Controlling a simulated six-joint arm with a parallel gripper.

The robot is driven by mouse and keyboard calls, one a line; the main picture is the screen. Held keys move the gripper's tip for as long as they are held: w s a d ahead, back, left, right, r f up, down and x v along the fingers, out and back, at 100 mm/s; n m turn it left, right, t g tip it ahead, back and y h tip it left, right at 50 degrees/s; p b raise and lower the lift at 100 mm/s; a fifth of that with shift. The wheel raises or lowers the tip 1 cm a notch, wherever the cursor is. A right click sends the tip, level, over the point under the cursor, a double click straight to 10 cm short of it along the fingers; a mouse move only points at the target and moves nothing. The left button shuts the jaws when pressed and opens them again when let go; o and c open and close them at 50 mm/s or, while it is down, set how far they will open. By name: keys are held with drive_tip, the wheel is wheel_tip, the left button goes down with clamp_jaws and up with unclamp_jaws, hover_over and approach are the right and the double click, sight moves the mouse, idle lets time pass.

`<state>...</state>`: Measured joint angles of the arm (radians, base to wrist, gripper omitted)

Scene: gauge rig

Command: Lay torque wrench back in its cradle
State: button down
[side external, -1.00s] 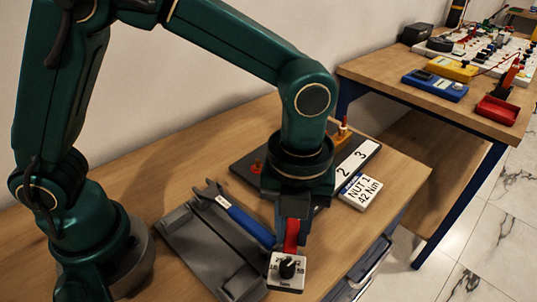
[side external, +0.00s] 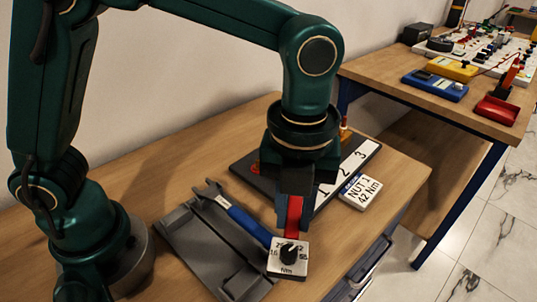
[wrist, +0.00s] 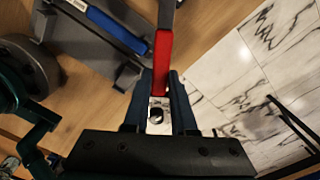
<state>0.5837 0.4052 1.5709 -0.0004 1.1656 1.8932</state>
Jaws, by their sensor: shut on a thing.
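The torque wrench has a red grip (side external: 294,217), a square white dial block (side external: 286,262) with a black knob at its lower end, and a grey shaft seen in the wrist view (wrist: 167,14). My gripper (side external: 296,205) is shut on the red grip; the wrist view also shows the grip (wrist: 162,60) between its jaws (wrist: 161,82). The dial block overlaps the right end of the grey cradle (side external: 188,240) in the side view; whether it touches is unclear. A blue-handled open-ended spanner (side external: 245,221) lies along the cradle's far side. The wrench's shaft is largely hidden in the side view.
A dark plate (side external: 367,150) numbered 1, 2, 3 lies behind my gripper, beside a card (side external: 361,191) reading "NUT 1 42 Nm". The bench's right edge, with drawers (side external: 372,262) below, is close. A second bench (side external: 400,70) with instruments stands at the back right.

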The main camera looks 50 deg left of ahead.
drive_tip(key=shift+f+n, duration=0.1)
drive_tip(key=shift+n, duration=0.4)
drive_tip(key=s+a+n, duration=0.6)
drive_tip(key=s+n, duration=0.3)
drive_tip(key=n, duration=0.1)
drive_tip(key=shift+a, duration=0.4)
drive_tip(key=shift+f, duration=0.1)
